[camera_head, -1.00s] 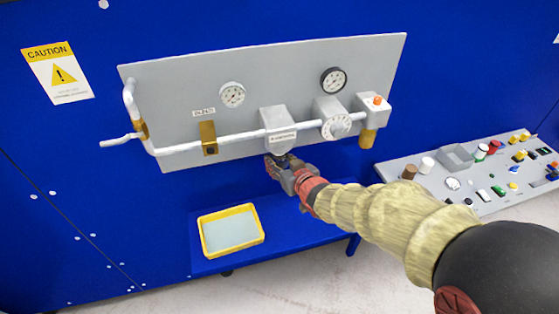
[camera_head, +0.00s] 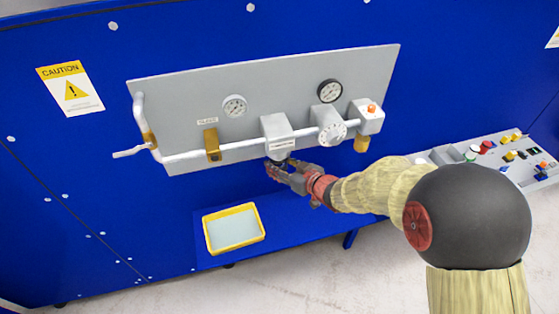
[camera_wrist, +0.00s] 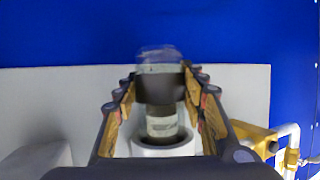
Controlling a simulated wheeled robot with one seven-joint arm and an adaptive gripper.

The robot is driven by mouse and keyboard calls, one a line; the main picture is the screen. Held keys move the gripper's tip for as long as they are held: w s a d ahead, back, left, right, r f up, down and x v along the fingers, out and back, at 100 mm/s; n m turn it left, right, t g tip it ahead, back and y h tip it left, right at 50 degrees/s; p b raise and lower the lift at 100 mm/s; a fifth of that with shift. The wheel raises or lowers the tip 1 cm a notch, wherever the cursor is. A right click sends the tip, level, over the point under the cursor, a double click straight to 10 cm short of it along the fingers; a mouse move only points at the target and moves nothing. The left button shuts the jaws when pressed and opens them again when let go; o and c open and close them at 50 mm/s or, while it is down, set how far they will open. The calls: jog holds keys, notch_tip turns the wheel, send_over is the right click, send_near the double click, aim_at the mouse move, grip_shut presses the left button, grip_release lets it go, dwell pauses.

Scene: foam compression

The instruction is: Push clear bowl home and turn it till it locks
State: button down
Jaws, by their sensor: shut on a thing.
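My gripper (camera_head: 276,170) is directly below the grey filter housing (camera_head: 277,130) on the pipe. In the wrist view my gripper (camera_wrist: 160,105) has its two fingers on either side of the clear bowl (camera_wrist: 160,62), shut on it. The bowl shows a clear, blurred end and a dark band between the fingers. Behind it a pale cylinder stands in the round white opening of the housing (camera_wrist: 163,146). In the head view the bowl is mostly hidden by the fingers. I cannot tell whether it is fully seated.
A grey panel (camera_head: 180,105) carries the pipe, two gauges (camera_head: 235,106), a round valve (camera_head: 330,130) and a box with an orange button (camera_head: 371,108). A yellow tray (camera_head: 234,229) lies on the blue shelf below. A board with several small parts (camera_head: 510,155) is at right.

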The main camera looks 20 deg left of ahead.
jog(key=shift+w+r+n+p, duration=0.3)
jog(key=shift+r+p, duration=0.15)
jog(key=shift+p, duration=0.15)
jog(key=shift+s+a+f+g+y, duration=0.1)
jog(key=shift+g+y, duration=0.2)
jog(key=c, duration=1.5)
grip_release()
jog(key=o, duration=0.5)
jog(key=shift+s+f, duration=0.1)
jog(key=shift+f, duration=0.15)
jog(key=shift+f, duration=0.1)
